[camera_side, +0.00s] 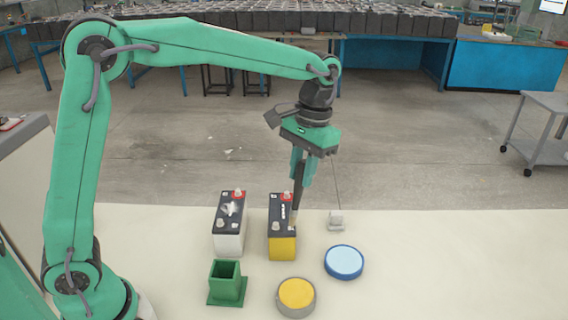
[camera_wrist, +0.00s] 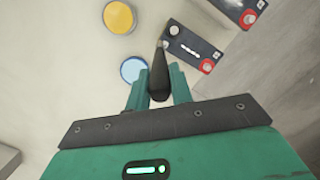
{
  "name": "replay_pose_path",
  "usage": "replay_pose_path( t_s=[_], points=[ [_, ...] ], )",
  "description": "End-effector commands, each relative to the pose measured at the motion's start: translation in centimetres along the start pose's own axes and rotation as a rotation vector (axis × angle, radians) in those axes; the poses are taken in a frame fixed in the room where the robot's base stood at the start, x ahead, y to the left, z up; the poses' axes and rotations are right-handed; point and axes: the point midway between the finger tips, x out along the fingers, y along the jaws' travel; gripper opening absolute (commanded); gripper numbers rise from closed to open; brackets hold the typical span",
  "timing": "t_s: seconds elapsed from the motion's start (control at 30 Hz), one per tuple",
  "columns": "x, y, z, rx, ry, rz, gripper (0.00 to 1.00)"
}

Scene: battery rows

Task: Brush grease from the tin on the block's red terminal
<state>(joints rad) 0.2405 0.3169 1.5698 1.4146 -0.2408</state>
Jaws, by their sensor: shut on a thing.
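My gripper (camera_side: 303,178) is shut on a dark-handled brush (camera_side: 298,187), which hangs nearly upright with its pale tip down. The brush also shows between the fingers in the wrist view (camera_wrist: 160,78). The tip is at the right edge of the yellow block (camera_side: 283,247); I cannot tell whether it touches. This block has a black top, a grey terminal at the near end and a red terminal (camera_side: 288,196) at the far end, also in the wrist view (camera_wrist: 206,66). A round yellow-topped tin (camera_side: 296,294) and a round blue-topped tin (camera_side: 344,261) stand nearer the camera.
A white block (camera_side: 229,240) with its own red terminal (camera_side: 239,194) stands left of the yellow one. A green square holder (camera_side: 226,284) stands empty in front of it. A small pale grey piece (camera_side: 336,220) lies to the right. The cream tabletop (camera_side: 450,265) is clear at right.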

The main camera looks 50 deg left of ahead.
Motion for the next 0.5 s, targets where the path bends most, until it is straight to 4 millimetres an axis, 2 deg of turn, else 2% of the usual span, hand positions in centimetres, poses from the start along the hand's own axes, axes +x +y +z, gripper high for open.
replay_pose_path(
  t_s=[0.03, 0.2, 0.3, 0.5],
  points=[
    [0.3, 1.6, 0.5, 0.007, -0.022, -0.013, 0.0],
    [1.1, 5.6, 2.4, 0.006, -0.085, -0.058, 0.0],
    [1.6, 7.4, 3.4, 0.006, -0.112, -0.083, 0.0],
    [2.0, 9.4, 4.7, 0.007, -0.141, -0.117, 0.0]
  ],
)
